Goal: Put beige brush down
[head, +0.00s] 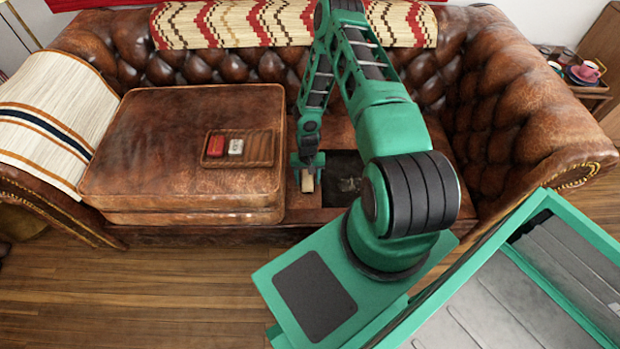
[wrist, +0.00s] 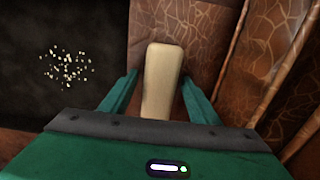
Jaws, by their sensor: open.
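The beige brush (head: 307,181) is at my gripper's fingers, over the leather part of the sofa beside a dark opening. In the wrist view the beige brush (wrist: 161,80) lies between the two green fingers, with a visible gap on each side. My gripper (head: 307,165) points down and is open around the brush; it also shows in the wrist view (wrist: 160,85). The brush appears to rest on the brown leather, but its underside is hidden. Its near end is partly hidden by my gripper's body.
A dark recess (wrist: 65,70) with pale crumbs lies left of the brush in the wrist view. A large leather cushion (head: 130,150) holds a small brown tray (head: 262,150) with a red block (head: 216,146) and a whitish block (head: 236,147). The sofa's armrest (head: 530,110) stands at right.

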